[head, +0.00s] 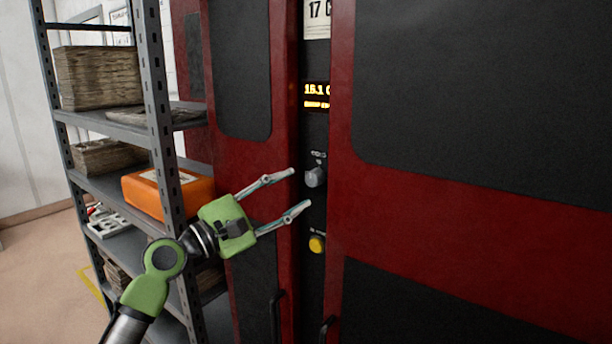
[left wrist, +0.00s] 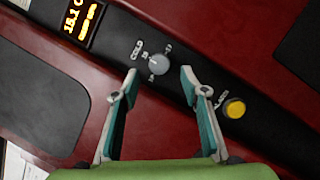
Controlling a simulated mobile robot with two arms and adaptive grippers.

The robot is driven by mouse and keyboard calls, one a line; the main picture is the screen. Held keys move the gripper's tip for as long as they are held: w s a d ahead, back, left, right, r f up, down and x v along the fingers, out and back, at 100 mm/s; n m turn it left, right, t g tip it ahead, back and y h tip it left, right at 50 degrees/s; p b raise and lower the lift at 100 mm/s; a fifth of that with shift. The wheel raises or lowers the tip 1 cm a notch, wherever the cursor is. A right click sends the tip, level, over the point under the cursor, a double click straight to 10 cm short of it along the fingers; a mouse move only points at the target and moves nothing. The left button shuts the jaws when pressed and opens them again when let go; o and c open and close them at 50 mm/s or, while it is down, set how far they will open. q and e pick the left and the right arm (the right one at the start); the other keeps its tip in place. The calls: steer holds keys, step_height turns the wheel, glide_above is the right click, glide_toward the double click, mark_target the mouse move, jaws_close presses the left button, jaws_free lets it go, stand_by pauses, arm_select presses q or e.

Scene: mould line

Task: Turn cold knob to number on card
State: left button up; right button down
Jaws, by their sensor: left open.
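The cold knob (head: 315,177) is a small grey dial on the dark panel strip between the red doors. It also shows in the left wrist view (left wrist: 159,65), with "COLD" lettering and scale marks around it. The white card (head: 317,18) at the top of the strip reads "17 C", partly cut off. The lit display (head: 316,95) below it reads about "15.1 C". My left gripper (head: 298,188) is open and empty, its fingertips close to the knob. In the left wrist view the knob lies between and beyond the fingertips (left wrist: 158,77). My right gripper is not in view.
A yellow button (head: 317,244) sits below the knob and also shows in the left wrist view (left wrist: 234,108). A grey metal shelf (head: 107,126) with an orange case (head: 169,192) and stacked boards stands at the left. Black door handles (head: 326,328) show at the bottom.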

mark_target(310, 181)
arm_select(q)
steer(key=shift+p+x, duration=0.45)
steer(key=shift+x, duration=1.75)
steer(key=shift+c, duration=0.3)
steer(key=c, duration=1)
steer(key=shift+c, duration=0.2)
